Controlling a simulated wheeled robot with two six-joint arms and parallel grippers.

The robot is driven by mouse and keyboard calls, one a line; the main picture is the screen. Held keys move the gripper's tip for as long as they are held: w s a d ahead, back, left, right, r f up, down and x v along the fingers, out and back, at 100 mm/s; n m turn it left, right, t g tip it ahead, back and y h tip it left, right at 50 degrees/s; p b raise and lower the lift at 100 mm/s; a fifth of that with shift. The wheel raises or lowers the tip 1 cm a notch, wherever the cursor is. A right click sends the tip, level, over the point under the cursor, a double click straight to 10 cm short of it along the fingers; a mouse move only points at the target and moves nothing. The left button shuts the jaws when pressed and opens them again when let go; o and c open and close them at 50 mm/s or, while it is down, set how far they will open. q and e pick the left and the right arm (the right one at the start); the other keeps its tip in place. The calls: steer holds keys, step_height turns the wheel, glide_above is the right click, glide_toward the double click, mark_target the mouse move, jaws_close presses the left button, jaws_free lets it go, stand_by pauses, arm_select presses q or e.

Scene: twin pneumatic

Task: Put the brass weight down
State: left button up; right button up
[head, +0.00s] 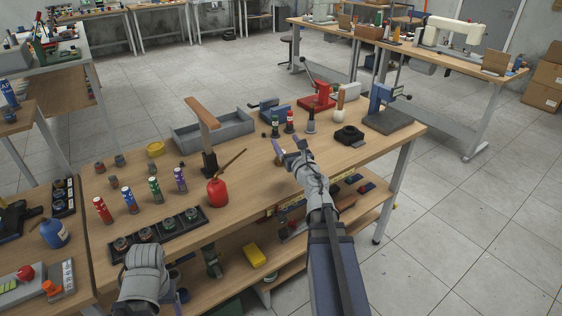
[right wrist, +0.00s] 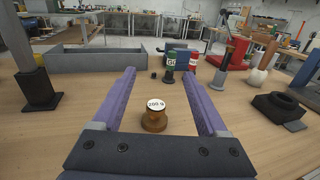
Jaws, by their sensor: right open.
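The brass weight (right wrist: 154,118) stands upright on the wooden bench top in the right wrist view, with a white label on its top. It sits between the two purple fingers of my right gripper (right wrist: 158,95), with a visible gap on both sides. The right gripper is open.
Beyond the gripper stand a green bottle (right wrist: 170,67) and a red bottle (right wrist: 193,67). A black ring-shaped block (right wrist: 279,108) lies to the right. A grey tray (head: 214,133) is at the back. A red oil can (head: 218,192) stands left of the right gripper.

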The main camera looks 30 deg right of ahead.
step_height(320, 180, down, 7)
steer(key=b, duration=0.6)
steer(key=shift+r, duration=0.1)
steer(key=w, duration=0.3)
steer(key=w+d, duration=0.1)
steer(key=w, duration=0.3)
steer(key=shift+w+d, duration=0.2)
jaws_close()
